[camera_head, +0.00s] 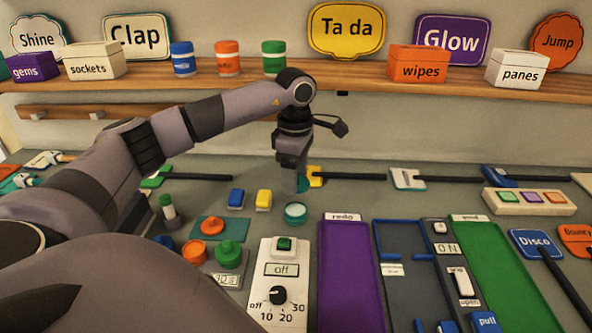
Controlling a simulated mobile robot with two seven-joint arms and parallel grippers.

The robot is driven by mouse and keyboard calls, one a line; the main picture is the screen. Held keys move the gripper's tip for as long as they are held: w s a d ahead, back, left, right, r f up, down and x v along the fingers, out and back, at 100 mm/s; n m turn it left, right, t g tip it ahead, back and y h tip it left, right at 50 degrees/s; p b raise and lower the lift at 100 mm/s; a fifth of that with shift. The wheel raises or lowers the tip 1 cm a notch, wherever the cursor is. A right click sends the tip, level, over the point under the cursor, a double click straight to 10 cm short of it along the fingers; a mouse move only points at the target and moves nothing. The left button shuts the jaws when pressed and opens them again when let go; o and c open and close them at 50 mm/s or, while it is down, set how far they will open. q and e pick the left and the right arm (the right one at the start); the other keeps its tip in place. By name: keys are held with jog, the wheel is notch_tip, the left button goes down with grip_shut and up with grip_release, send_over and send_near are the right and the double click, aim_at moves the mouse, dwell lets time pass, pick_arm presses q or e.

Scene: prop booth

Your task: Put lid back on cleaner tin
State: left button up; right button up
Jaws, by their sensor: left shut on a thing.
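My left gripper (296,187) points down over the back of the counter and is shut on a teal piece (304,184), which looks like the lid. Only a small part of the lid shows beside the fingers. A small round teal tin (295,213) stands on the counter just in front of and below the gripper, apart from it. Its top looks pale, and its inside is hard to make out. My right gripper is not in view.
A yellow-headed tool (316,177) with a black handle lies close behind the gripper. Blue (236,198) and yellow (263,199) blocks sit left of the tin. A white dial box (277,282) stands in front, and a purple panel (349,275) lies to the right.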

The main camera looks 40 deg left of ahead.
aim_at(295, 210)
pick_arm(q)
jog(key=shift+f, duration=0.15)
jog(key=shift+f+b, duration=0.35)
jog(key=shift+f, duration=0.4)
notch_tip(295, 210, down, 3)
jog(key=shift+r+b, duration=0.1)
jog(key=shift+b, duration=1)
jog(key=shift+f+b, duration=0.5)
jog(key=shift+f, duration=0.4)
jog(key=shift+f+p, duration=0.1)
jog(key=shift+p, duration=0.3)
dwell(0.4)
jog(key=o, duration=1.1)
jog(key=shift+o, duration=0.3)
